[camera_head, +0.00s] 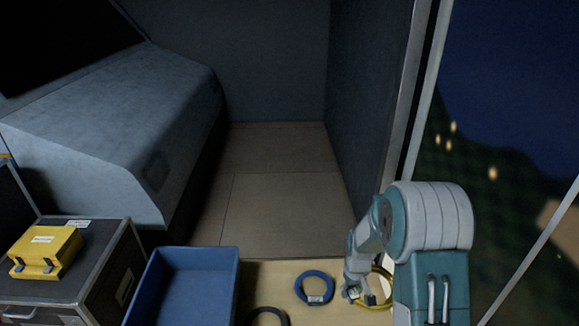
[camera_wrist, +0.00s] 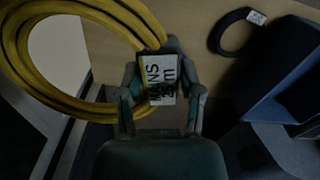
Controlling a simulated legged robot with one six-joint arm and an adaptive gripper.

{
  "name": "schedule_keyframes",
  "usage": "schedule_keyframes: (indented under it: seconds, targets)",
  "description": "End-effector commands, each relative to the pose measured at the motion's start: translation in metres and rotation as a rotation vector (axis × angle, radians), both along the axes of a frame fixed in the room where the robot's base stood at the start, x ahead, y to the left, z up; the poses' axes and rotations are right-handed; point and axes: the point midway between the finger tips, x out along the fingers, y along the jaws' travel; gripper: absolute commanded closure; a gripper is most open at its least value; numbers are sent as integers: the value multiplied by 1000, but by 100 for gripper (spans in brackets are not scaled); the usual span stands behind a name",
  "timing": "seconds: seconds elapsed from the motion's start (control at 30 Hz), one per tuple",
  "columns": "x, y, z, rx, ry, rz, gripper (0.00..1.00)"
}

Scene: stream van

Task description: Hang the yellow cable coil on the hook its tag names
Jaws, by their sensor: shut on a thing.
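The yellow cable coil (camera_head: 389,280) is held at its edge by my gripper (camera_head: 355,291) at the right of the head view. In the wrist view the coil (camera_wrist: 118,14) fills the upper left as a thick ring. My gripper (camera_wrist: 163,88) is shut on the coil near its white tag (camera_wrist: 160,80), which sits between the fingers. The tag has black print that seems to read "MAINS" and "25 m". In the head view part of the coil is hidden behind my arm. No hook shows in either view.
A blue bin (camera_head: 195,285) stands on the light wooden top (camera_head: 270,275). A blue coil (camera_head: 314,287) and a black coil (camera_head: 268,317) lie beside it. A yellow case (camera_head: 45,252) sits on a dark box at left. Open floor (camera_head: 275,200) lies beyond, between a grey bench and wall.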

Motion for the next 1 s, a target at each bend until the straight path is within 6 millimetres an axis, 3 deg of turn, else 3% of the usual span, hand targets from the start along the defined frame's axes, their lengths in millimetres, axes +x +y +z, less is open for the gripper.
schedule_keyframes:
  seconds: [0.1, 0.23, 0.57, 0.77, 1.0]
  targets:
    - [9, 11, 22, 2, -6, -124, 100]
    - [13, 19, 35, 3, -3, -220, 100]
    - [14, 21, 39, 4, -1, -259, 100]
    - [6, 9, 17, 1, 3, -132, 100]
    - [-15, -17, -30, -1, 5, 181, 100]
